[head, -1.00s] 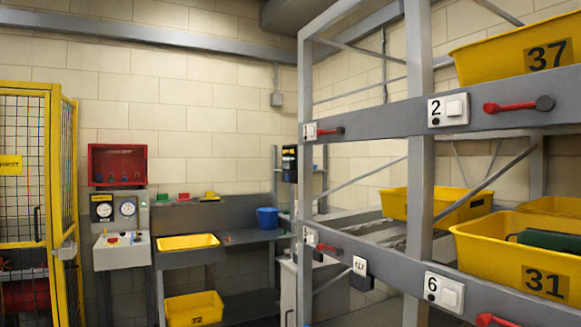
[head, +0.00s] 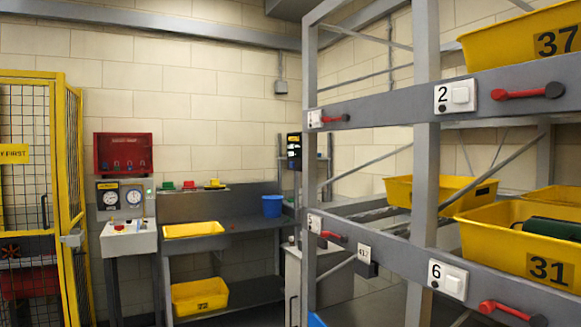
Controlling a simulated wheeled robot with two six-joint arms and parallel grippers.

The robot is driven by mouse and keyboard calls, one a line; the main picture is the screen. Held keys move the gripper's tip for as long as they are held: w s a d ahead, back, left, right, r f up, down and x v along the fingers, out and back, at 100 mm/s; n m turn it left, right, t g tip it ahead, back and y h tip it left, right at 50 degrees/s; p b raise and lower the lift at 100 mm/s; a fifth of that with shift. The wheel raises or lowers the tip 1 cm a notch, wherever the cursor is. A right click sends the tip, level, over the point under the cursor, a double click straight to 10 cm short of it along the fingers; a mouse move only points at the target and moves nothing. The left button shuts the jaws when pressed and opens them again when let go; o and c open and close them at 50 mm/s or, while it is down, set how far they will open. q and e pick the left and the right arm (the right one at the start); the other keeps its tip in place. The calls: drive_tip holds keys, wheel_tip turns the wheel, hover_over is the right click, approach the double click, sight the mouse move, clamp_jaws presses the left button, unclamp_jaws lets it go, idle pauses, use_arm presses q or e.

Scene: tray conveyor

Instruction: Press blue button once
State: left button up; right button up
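A control console (head: 129,239) stands against the back wall at left, with a white sloped top. Small coloured controls sit on that top, among them a red one (head: 118,227). They are too small to tell clearly which one is a blue button. Two round gauges (head: 121,198) are on the panel behind the top, below a red wall box (head: 123,153). Neither of my grippers shows in the head view.
A yellow mesh cage (head: 38,190) stands left of the console. A grey workbench (head: 234,228) with a yellow tray (head: 193,230) and blue bucket (head: 272,206) stands right of it. A rack (head: 426,150) with yellow bins fills the right. A blue edge (head: 316,320) shows at the bottom.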

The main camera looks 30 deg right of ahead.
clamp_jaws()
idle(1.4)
